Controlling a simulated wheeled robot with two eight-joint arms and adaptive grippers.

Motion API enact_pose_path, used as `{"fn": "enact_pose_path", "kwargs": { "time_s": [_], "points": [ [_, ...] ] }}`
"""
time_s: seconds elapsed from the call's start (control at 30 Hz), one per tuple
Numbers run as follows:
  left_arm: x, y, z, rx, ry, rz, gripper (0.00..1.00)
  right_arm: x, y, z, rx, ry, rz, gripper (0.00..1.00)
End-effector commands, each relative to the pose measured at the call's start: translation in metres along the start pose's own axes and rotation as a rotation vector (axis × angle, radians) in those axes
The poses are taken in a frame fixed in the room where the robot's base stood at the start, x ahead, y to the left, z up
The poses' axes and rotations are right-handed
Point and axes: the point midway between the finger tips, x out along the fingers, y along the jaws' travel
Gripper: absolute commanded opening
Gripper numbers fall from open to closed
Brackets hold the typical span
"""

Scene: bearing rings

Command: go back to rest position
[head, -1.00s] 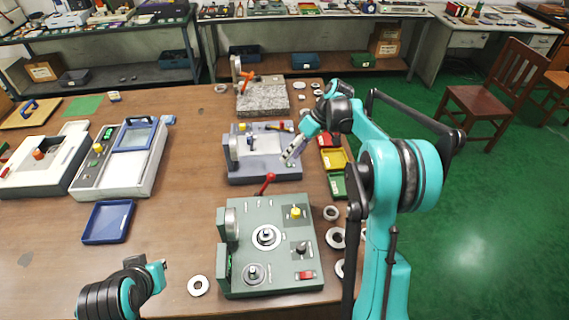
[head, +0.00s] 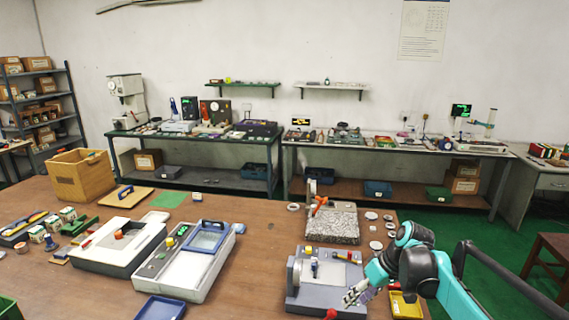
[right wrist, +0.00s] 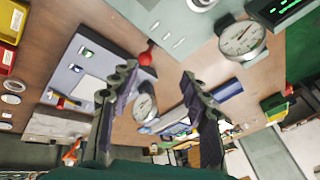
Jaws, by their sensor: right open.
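My right gripper (head: 355,293) is in the lower right of the head view, at the right part of the grey-blue device (head: 318,276). In the right wrist view its two dark fingers (right wrist: 158,100) are spread apart with nothing between them. The red knob (right wrist: 146,56) of a lever and two round dials, one of them a white gauge (right wrist: 241,40), show beyond the fingers. My left gripper is outside the head view.
The wooden table (head: 255,260) holds a granite block (head: 333,224), a white device with a blue-framed window (head: 188,262), a blue tray (head: 161,308), a yellow bin (head: 405,305) and several rings. A wooden box (head: 80,175) stands at the back left. Benches line the wall.

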Motion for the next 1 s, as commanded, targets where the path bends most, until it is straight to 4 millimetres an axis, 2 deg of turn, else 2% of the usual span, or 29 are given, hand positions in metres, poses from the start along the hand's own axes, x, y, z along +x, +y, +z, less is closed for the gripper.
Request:
{"fn": "enact_pose_path", "kwargs": {
  "time_s": [0.03, 0.1, 0.3, 0.6, 0.8, 1.0],
  "points": [
    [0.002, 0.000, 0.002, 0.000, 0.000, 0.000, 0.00, -0.004, -0.015, 0.013, 0.019, 0.009, 0.035, 0.47],
    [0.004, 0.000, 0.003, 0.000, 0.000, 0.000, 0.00, -0.010, -0.031, 0.030, 0.053, 0.027, 0.089, 0.47],
    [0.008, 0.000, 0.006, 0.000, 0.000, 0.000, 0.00, -0.017, -0.068, 0.085, 0.138, 0.106, 0.228, 0.47],
    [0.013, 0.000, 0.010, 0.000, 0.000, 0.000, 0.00, 0.000, -0.097, 0.169, 0.225, 0.271, 0.381, 0.47],
    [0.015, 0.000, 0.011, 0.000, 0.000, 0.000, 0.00, 0.012, -0.101, 0.196, 0.248, 0.346, 0.420, 0.47],
    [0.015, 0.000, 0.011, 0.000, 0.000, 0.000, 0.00, 0.014, -0.101, 0.200, 0.253, 0.361, 0.428, 0.47]
  ]
}}
